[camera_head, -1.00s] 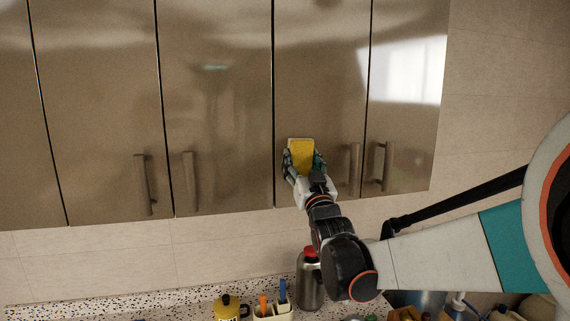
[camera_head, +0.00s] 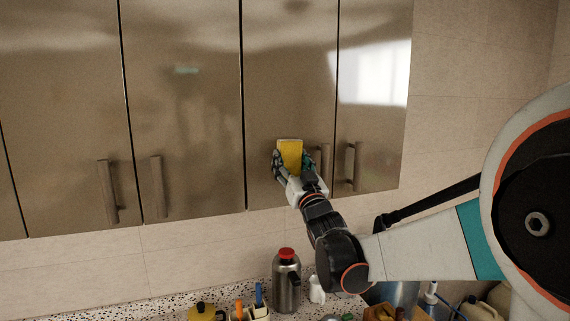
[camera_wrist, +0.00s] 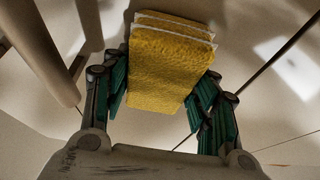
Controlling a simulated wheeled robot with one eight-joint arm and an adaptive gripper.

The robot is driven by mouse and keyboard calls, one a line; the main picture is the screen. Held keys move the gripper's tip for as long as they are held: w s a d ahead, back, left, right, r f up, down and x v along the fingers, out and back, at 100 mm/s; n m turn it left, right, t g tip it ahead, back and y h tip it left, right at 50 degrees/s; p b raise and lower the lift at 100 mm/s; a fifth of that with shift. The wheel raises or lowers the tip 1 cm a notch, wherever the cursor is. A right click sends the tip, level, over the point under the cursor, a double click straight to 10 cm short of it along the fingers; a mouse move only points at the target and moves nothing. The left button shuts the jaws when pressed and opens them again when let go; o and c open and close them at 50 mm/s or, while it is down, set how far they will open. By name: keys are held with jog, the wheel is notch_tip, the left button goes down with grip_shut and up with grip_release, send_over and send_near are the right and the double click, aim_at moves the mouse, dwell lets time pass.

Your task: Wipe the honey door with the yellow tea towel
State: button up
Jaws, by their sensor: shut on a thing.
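The yellow tea towel (camera_head: 289,155) is a folded yellow block with pale edges. My gripper (camera_head: 291,165) is shut on it, in front of the lower part of a shiny honey-brown cabinet door (camera_head: 285,80). In the wrist view the towel (camera_wrist: 165,70) sits between the two green-padded fingers of my gripper (camera_wrist: 160,95), sticking out toward the door surface. Whether the towel touches the door I cannot tell. The door's handle (camera_head: 324,160) is just right of my gripper; a handle (camera_wrist: 40,50) looms large at the left of the wrist view.
More doors of the same colour flank it, with bar handles (camera_head: 350,165) (camera_head: 157,188). Below, the speckled counter (camera_head: 160,308) holds a steel flask with a red lid (camera_head: 286,285), a white bottle (camera_head: 316,290), a yellow pot (camera_head: 203,312) and a utensil holder (camera_head: 250,313).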

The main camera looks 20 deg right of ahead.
jog(key=shift+s+p, duration=0.35)
jog(key=shift+s, duration=2.7)
jog(key=shift+s, duration=0.15)
jog(key=s, duration=0.2)
jog(key=shift+s, duration=0.35)
